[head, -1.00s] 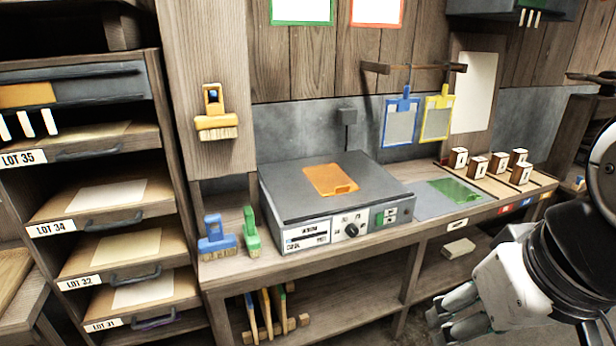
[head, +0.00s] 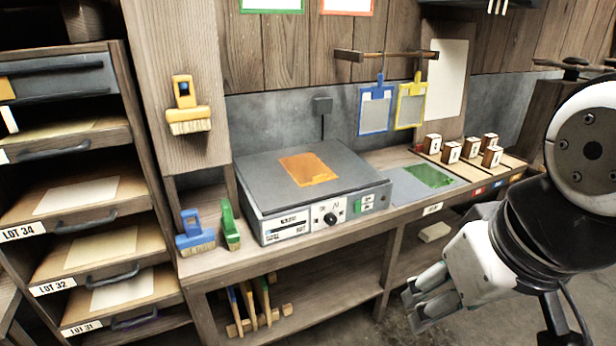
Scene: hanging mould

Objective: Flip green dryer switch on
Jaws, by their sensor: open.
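The dryer (head: 310,185) is a grey flat-topped box on the wooden bench, with an orange sheet (head: 309,169) on its lid. Its front panel has a label, a black knob (head: 330,218) and a green switch (head: 364,204) at the right end. The switch is too small for me to tell its position. My gripper (head: 424,306) is open and empty, to the right of and below the switch, in front of the bench and clear of the dryer.
The bench (head: 290,250) carries a blue brush (head: 195,233) and a green brush (head: 229,224) left of the dryer. A grey mat with a green sheet (head: 428,177) and several small stamped blocks (head: 451,152) lie right. A drawer rack (head: 100,220) stands at the left.

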